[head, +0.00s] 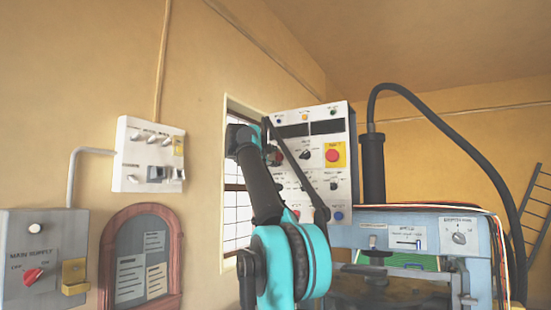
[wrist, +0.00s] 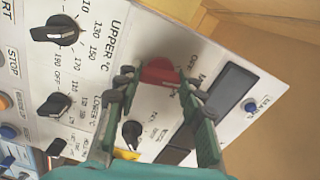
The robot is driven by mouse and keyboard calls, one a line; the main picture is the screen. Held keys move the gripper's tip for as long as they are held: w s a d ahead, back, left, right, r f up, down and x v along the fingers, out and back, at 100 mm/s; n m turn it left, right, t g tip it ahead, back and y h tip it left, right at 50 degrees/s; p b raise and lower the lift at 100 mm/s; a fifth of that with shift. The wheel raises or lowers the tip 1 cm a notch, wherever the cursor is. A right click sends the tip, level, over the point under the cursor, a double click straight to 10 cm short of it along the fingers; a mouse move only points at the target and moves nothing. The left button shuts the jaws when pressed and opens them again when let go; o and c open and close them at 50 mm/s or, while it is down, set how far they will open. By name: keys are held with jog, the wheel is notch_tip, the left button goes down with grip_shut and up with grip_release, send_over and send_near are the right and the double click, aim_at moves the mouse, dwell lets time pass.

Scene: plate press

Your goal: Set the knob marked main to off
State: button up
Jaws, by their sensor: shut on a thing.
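A red knob (wrist: 160,70) on the white control panel (wrist: 228,55) sits between my fingertips in the wrist view. Beside it I read OFF and part of a word starting with M; the rest is hidden by a finger. My gripper (wrist: 158,83) is shut on this red knob, one finger on each side. Which mark the knob points to cannot be told. In the head view my gripper (head: 271,152) is at the left side of the upright white panel (head: 318,112) and covers most of the knob. Another red knob (head: 33,276), on a grey box, is marked MAIN SUPPLY.
Close to my fingers are black dials (wrist: 62,29), a smaller black knob (wrist: 131,132) and a dark display (wrist: 232,86). A red button on a yellow plate (head: 334,154) is to the right. The blue press (head: 461,236) with its black hose (head: 440,122) stands below right.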

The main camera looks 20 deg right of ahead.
jog(key=shift+n, duration=2.2)
jog(key=o, duration=1.1)
jog(key=v, duration=1.2)
